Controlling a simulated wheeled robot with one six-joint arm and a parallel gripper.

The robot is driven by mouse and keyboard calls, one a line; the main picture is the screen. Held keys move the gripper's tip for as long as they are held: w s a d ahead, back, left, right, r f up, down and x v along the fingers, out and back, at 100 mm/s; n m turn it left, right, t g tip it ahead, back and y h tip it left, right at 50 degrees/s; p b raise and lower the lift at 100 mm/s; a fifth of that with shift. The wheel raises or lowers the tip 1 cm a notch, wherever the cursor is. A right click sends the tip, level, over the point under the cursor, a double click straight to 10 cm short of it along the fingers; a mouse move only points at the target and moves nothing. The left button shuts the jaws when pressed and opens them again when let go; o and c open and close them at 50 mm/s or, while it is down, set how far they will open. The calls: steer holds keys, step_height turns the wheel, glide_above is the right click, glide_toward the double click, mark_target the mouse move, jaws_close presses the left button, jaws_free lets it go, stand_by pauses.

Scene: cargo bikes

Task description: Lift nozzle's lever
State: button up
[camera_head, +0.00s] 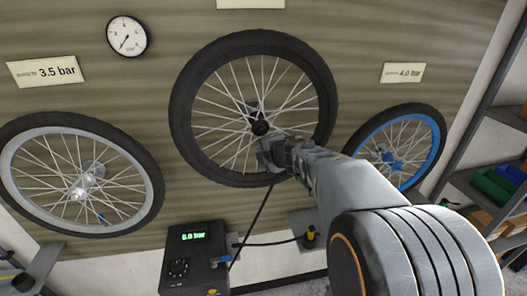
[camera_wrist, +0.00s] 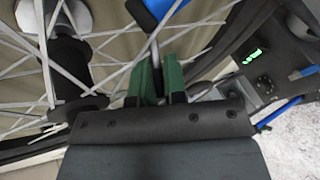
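My gripper (camera_head: 270,155) is in front of the lower part of the middle wheel (camera_head: 190,125), just below its hub. In the wrist view its two green fingers (camera_wrist: 160,80) stand a narrow gap apart. A thin grey rod reaches down to the fingertips from a blue piece (camera_wrist: 152,12) at the top edge, which looks like the nozzle's lever; I cannot tell for sure. Whether the fingers press on the rod is not clear. A black hose (camera_head: 255,215) runs from the pump up to my gripper. The nozzle's body is largely hidden or cut off.
The pump box (camera_head: 195,270) reads 0.0 bar and stands below the middle wheel. A grey-rimmed wheel (camera_head: 20,170) is at left, a blue-rimmed wheel (camera_head: 437,130) at right. A gauge (camera_head: 127,36) hangs on the wall. Shelves (camera_head: 470,185) are at far right. Spokes and hub (camera_wrist: 70,50) are close to my fingers.

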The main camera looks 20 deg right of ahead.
steer(key=shift+o, duration=0.4)
steer(key=shift+s, duration=0.1)
steer(key=shift+s+d+r, duration=0.1)
steer(key=shift+s+r, duration=0.15)
steer(key=shift+s, duration=0.05)
steer(key=v, duration=1.3)
